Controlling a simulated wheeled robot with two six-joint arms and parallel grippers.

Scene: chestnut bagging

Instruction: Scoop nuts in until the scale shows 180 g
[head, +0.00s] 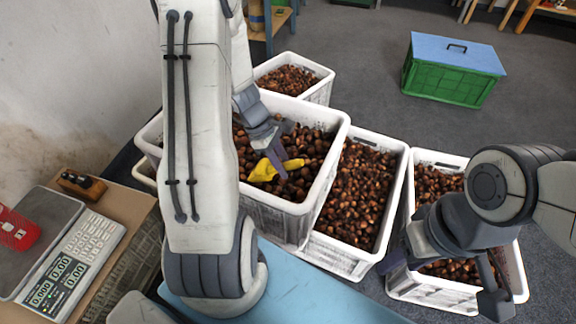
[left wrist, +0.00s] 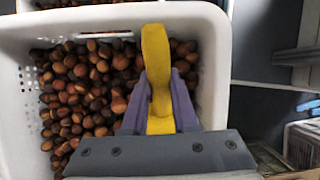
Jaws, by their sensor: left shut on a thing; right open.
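My left gripper (head: 272,152) is shut on a yellow scoop (head: 273,172), low over the nuts in the raised white crate (head: 337,140). In the left wrist view the scoop (left wrist: 156,65) stands between the purple fingers, with brown nuts (left wrist: 85,90) beside it. Whether nuts lie in the scoop cannot be told. The scale (head: 75,255) is at the far left; its displays seem to read zeros. A red item (head: 16,230), perhaps a bag, lies on its pan, cut off by the frame edge. My right gripper (head: 443,272) is open and empty over the right-hand crate.
More white crates of nuts stand behind (head: 318,92), in the middle (head: 335,255) and at the right (head: 440,158). A wooden block (head: 82,185) sits beside the scale. A green crate with a blue lid (head: 455,70) stands on the open grey floor.

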